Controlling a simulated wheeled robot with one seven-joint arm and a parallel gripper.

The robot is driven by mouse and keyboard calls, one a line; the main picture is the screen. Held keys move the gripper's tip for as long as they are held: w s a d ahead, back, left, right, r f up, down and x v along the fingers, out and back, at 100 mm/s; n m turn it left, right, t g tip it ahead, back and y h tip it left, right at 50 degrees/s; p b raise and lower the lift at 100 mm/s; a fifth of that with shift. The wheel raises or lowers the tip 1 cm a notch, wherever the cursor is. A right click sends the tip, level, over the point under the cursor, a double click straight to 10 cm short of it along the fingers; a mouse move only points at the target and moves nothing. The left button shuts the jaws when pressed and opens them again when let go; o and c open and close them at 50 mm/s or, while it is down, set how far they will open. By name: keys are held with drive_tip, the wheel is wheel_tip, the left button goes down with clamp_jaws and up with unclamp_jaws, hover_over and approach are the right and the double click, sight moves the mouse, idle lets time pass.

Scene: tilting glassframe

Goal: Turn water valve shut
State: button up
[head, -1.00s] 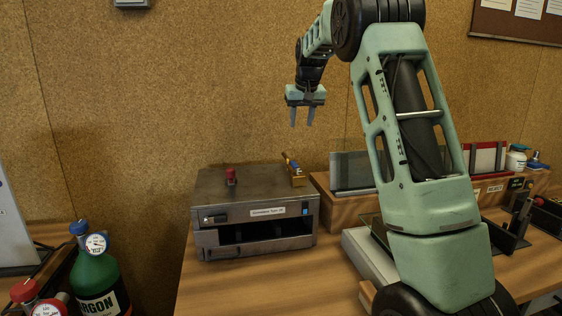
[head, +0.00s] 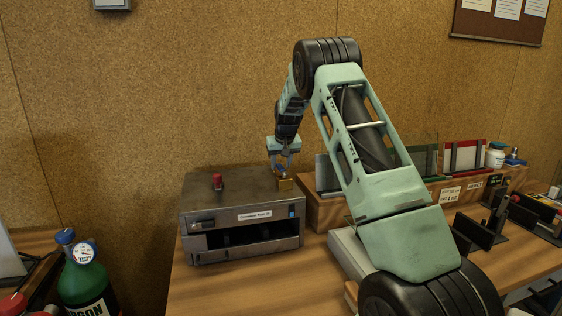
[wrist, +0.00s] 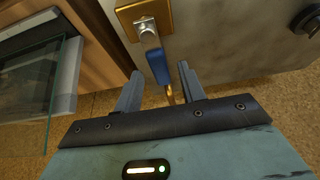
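The water valve has a blue lever handle (wrist: 157,66) on a silver stem and a square brass fitting (wrist: 148,18). In the head view its brass body (head: 285,184) sits on the right rear top of the grey metal machine (head: 240,192). My gripper (head: 283,166) is above the valve and points down. In the wrist view my gripper (wrist: 160,78) is open. Its fingers lie to either side of the blue handle, with a gap visible on both sides. No contact shows. In the head view the fingertips partly hide the handle.
A red button (head: 217,181) stands on the machine's top left. Glass panes (wrist: 40,90) stand in a wooden rack (head: 325,213) beside the machine. A green argon bottle (head: 85,280) is at lower left. The space above the machine's left side is clear.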

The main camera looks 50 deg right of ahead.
drive_tip(key=shift+w+f, duration=0.1)
drive_tip(key=shift+f, duration=0.1)
clamp_jaws()
